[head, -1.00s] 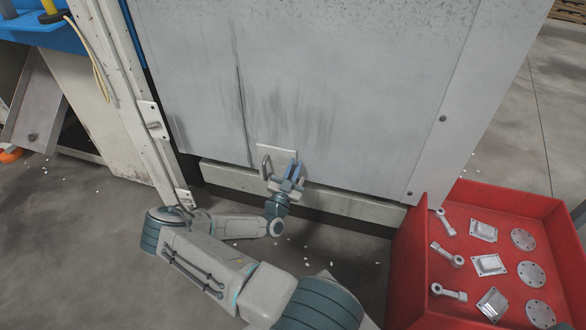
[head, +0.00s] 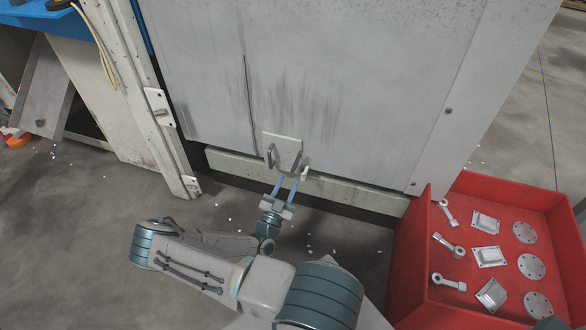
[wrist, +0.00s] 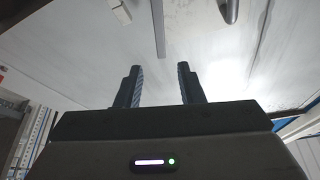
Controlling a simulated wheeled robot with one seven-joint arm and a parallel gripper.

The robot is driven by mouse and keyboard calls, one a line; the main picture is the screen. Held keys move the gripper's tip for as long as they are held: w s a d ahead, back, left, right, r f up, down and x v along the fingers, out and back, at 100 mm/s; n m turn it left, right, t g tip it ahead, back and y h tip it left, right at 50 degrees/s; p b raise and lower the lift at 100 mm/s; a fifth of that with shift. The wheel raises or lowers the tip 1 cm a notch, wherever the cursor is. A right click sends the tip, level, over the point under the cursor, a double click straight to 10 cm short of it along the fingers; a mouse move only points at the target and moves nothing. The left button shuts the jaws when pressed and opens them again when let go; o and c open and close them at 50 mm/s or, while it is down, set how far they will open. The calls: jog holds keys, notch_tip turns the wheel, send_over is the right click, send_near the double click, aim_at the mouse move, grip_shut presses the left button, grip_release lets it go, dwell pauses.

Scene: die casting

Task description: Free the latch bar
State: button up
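On the lower part of the grey door is a pale latch plate (head: 289,145) with a metal handle (head: 271,157) on its left. A small pale block (head: 304,174) sits at its lower right. A narrow bar (wrist: 160,28) shows in the wrist view between the handle (wrist: 230,11) and the pale block (wrist: 116,9); I take it as the latch bar, but cannot tell its exact seating. My gripper (head: 285,185) is just below and in front of the plate, fingers apart and pointing at it. In the wrist view the gripper (wrist: 161,86) is open with nothing between its fingertips.
A red bin (head: 425,250) with several metal parts stands at the lower right, near my arm's side. A white door frame post (head: 135,100) with hinge plates stands left of the door. A pale sill (head: 235,166) runs below the door. The floor at left is mostly clear.

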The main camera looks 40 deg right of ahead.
jog(key=shift+v, duration=1.5)
jog(key=s+a+r+n+g+y+p, duration=0.2)
jog(key=s+a+r+n+y+p, duration=0.3)
jog(key=r, duration=1.4)
jog(key=s+a+r+n+g+y+p, duration=0.3)
jog(key=s+a+r+n+y+p, duration=0.2)
jog(key=r, duration=1.5)
jog(key=s+a+r+n+g+y+p, duration=0.3)
jog(key=a+r+y+p, duration=0.6)
jog(key=r+p, duration=0.6)
notch_tip(320, 180, up, 5)
jog(key=shift+s+a+r+n, duration=0.2)
jog(key=shift+s+n, duration=0.8)
jog(key=shift+s, duration=0.2)
